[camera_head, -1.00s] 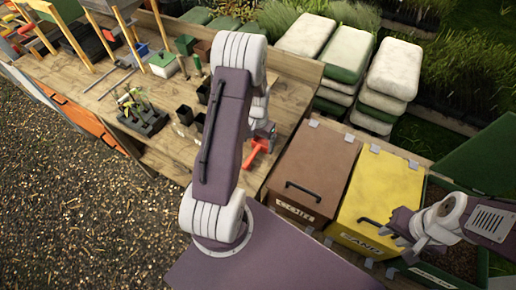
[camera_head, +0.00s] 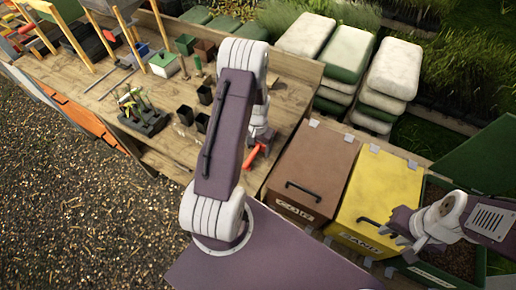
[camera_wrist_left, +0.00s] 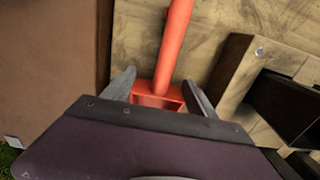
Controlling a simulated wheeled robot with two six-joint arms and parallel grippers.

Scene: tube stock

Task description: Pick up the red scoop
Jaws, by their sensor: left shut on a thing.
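The red scoop (camera_head: 253,156) lies on the wooden bench near its front right corner, partly hidden behind my left gripper (camera_head: 262,138) in the head view. In the left wrist view the scoop's red shaft (camera_wrist_left: 175,40) runs up from a red cross-piece between the two grey fingers of my left gripper (camera_wrist_left: 160,92). The left gripper is shut on this end of the scoop. My right gripper (camera_head: 402,232) is far to the right, above the yellow bin and away from the scoop; its finger gap is unclear.
A brown lidded bin (camera_head: 313,170) and a yellow lidded bin (camera_head: 376,200) stand right of the bench (camera_head: 290,95). Stacked sacks (camera_head: 350,55) are behind.

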